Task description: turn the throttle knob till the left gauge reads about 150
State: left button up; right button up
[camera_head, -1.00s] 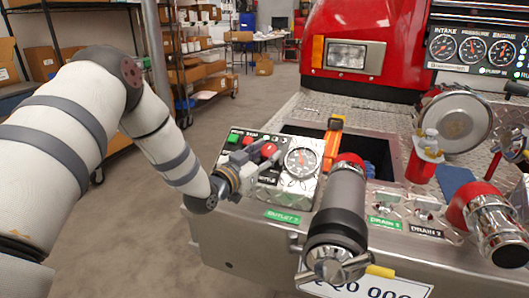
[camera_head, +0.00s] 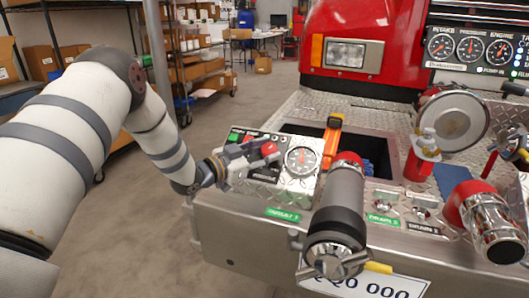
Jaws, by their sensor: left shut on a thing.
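The throttle knob (camera_head: 269,149) is red and sits on the small metal control panel (camera_head: 289,190) left of centre. My left gripper (camera_head: 258,153) reaches in from the left and is shut at the knob, its fingers hiding part of the knob and panel labels. A round white gauge (camera_head: 302,161) is just right of the knob; its figures are too small to read. On the upper right panel, the leftmost gauge (camera_head: 441,46) is labelled intake; its reading is also unclear. I cannot make out my right gripper.
A thick grey nozzle (camera_head: 341,205) with a red collar rises right of the control panel. An orange handle (camera_head: 333,136) stands behind it. Drain controls (camera_head: 384,206) and chrome fittings (camera_head: 490,225) fill the right. Open floor (camera_head: 140,230) lies left of the bumper.

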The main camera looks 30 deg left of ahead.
pick_arm(q)
jog(key=o, duration=1.1)
jog(key=shift+o, duration=0.2)
jog(key=f+v, duration=0.1)
jog(key=v, duration=1.1)
jog(key=shift+r, duration=0.4)
